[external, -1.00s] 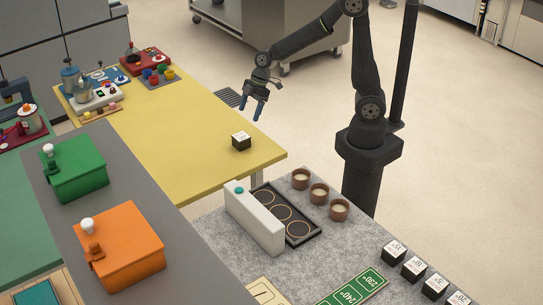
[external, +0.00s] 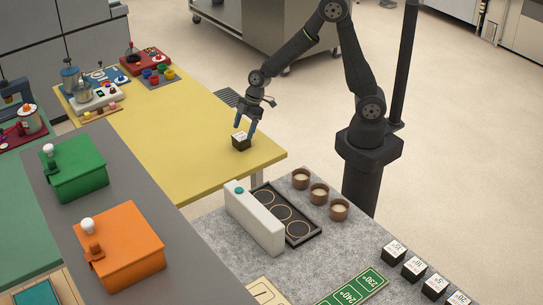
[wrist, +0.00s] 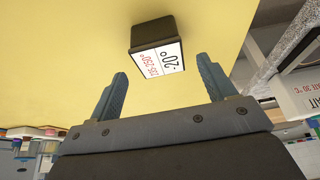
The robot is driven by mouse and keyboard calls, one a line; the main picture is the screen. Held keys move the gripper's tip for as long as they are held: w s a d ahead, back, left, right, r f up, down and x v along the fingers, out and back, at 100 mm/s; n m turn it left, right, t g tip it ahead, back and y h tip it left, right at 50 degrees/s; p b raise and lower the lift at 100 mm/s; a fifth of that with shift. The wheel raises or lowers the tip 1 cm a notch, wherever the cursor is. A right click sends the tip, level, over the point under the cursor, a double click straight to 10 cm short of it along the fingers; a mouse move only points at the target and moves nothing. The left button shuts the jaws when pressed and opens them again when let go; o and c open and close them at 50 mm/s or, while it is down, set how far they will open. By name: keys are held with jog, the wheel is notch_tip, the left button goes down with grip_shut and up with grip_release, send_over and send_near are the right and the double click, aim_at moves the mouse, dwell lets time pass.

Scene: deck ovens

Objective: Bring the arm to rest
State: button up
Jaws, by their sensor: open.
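My gripper (external: 246,126) is open, its two fingers pointing down over the yellow table (external: 185,135). A small black block with a white printed label (external: 241,142) sits on the table just below the fingertips. In the wrist view the block (wrist: 157,43) lies beyond my open fingers (wrist: 163,82), roughly in line with the gap between them. Its label reads "-20°" with red print below. Nothing is held between the fingers.
A grey counter (external: 215,225) in front holds a white unit (external: 254,218), a black tray (external: 312,232), brown cups (external: 319,193) and several labelled black blocks (external: 413,268). Green (external: 76,170) and orange (external: 120,247) boxes stand left. Small equipment (external: 95,92) fills the table's far end.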

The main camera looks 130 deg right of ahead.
aim_at(241, 136)
jog(key=x, duration=0.4)
jog(key=shift+w+f, duration=0.1)
jog(key=shift+f, duration=0.05)
jog(key=shift+r, duration=1.25)
